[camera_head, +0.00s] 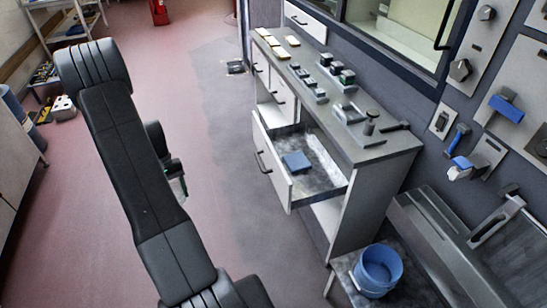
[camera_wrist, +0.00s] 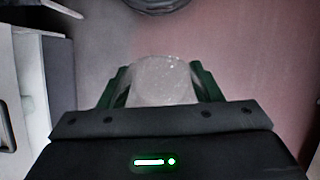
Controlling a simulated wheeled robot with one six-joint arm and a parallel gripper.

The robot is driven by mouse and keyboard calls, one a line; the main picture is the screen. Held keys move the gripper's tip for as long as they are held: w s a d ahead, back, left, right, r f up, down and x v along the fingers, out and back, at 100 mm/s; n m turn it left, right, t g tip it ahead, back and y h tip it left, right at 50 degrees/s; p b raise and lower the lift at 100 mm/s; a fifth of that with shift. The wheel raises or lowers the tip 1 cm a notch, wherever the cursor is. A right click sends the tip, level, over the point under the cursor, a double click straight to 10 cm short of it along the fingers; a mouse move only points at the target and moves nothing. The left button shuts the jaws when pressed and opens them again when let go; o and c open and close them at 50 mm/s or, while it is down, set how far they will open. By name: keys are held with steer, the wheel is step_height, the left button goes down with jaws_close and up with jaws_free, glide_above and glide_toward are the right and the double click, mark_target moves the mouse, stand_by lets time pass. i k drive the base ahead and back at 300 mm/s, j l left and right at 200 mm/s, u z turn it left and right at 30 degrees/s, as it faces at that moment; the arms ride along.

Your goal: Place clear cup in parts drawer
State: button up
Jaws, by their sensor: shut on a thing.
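My gripper (camera_wrist: 160,95) is shut on the clear cup (camera_wrist: 163,80), which shows between its green fingers in the wrist view. In the head view the gripper is mostly hidden behind my arm; a small part shows left of the cabinet, over the floor. The parts drawer (camera_head: 328,178) is pulled open from the grey cabinet, to the right of my gripper. A blue block-like item (camera_head: 296,161) lies inside the drawer. The rest of the drawer floor looks bare.
The cabinet top (camera_head: 390,147) carries several small parts and tools. A blue bucket (camera_head: 377,270) stands below the drawer at the lower right. Wall tools hang at the far right. The floor (camera_head: 225,150) between my arm and the cabinet is clear.

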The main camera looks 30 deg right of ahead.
mark_target(281, 146)
steer(key=i+j+z, duration=0.15)
steer(key=i, duration=0.7)
